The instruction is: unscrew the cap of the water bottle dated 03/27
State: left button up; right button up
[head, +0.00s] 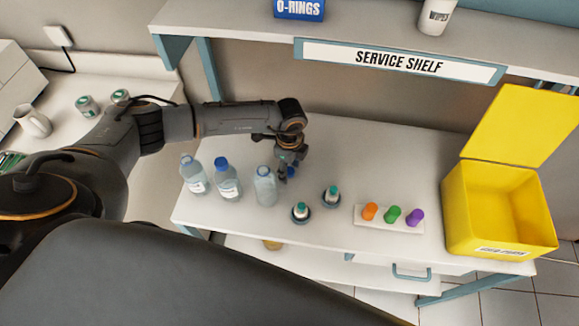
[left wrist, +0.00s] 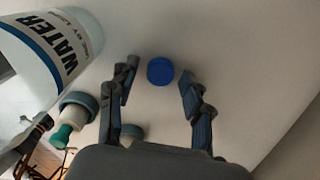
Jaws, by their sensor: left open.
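Three clear water bottles stand in a row on the bench: a left one (head: 195,175) and a middle one (head: 227,178) with blue caps, and a right one (head: 265,187) whose top shows no blue cap. The dates are too small to read. A loose blue cap (left wrist: 160,71) lies on the white surface; in the head view it is partly hidden behind the gripper (head: 292,172). My left gripper (head: 285,170) is open, pointing down just right of the right bottle. In the left wrist view the cap shows between its open fingers. A WATER-labelled bottle (left wrist: 62,45) stands close at left.
Two small teal-topped bottles in dark holders (head: 301,212) (head: 331,197) stand in front. A white rack (head: 389,219) holds orange, green and purple items. An open yellow bin (head: 499,215) stands at right. The service shelf (head: 390,25) overhangs the back.

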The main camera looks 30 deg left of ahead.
aim_at(289, 170)
pick_arm(q)
jog(key=shift+w+r, duration=0.1)
jog(key=shift+r, duration=0.45)
notch_tip(289, 170, up, 11)
jog(key=b, duration=0.3)
